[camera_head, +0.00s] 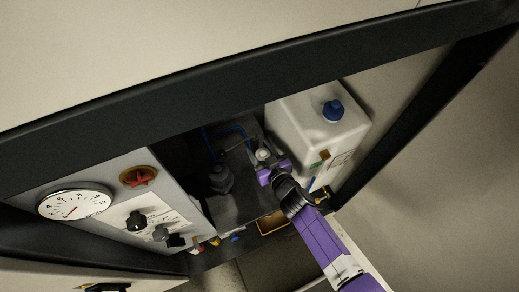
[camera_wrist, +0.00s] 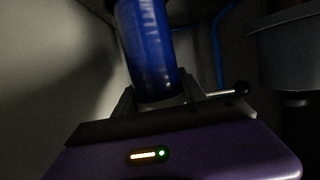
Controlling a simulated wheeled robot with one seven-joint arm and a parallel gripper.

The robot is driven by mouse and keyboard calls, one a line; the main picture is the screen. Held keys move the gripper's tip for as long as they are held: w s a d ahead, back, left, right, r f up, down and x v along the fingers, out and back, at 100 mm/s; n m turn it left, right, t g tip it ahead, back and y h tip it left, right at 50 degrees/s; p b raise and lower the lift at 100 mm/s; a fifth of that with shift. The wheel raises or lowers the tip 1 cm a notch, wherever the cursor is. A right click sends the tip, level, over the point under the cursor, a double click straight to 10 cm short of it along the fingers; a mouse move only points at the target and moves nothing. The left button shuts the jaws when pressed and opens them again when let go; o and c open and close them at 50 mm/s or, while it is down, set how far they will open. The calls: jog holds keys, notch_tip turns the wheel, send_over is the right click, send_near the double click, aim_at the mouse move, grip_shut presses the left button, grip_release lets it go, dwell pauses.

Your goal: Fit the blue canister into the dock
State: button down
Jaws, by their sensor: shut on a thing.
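The blue canister (camera_wrist: 148,50) is a glossy blue cylinder in the wrist view, slightly tilted, with a pale end at its lower edge. My gripper (camera_wrist: 160,100) is shut on it, with one dark finger on each side of that lower end. In the head view my gripper (camera_head: 268,172) reaches into the dark recess, beside a grey round fitting (camera_head: 262,155). The canister's blue body cannot be made out in the head view. I cannot tell which part is the dock, or whether the canister touches it.
A white tank (camera_head: 318,118) with a blue cap stands right of my gripper. A dark pump-like part (camera_head: 220,178) and blue tubing stand left. A panel with a gauge (camera_head: 74,204) and red knob (camera_head: 139,176) is further left. A black-knobbed lever (camera_wrist: 241,88) is close to the fingers.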

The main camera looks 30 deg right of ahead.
jog(key=c, duration=0.6)
grip_release()
jog(key=shift+p+v, duration=0.55)
jog(key=shift+v, duration=3.35)
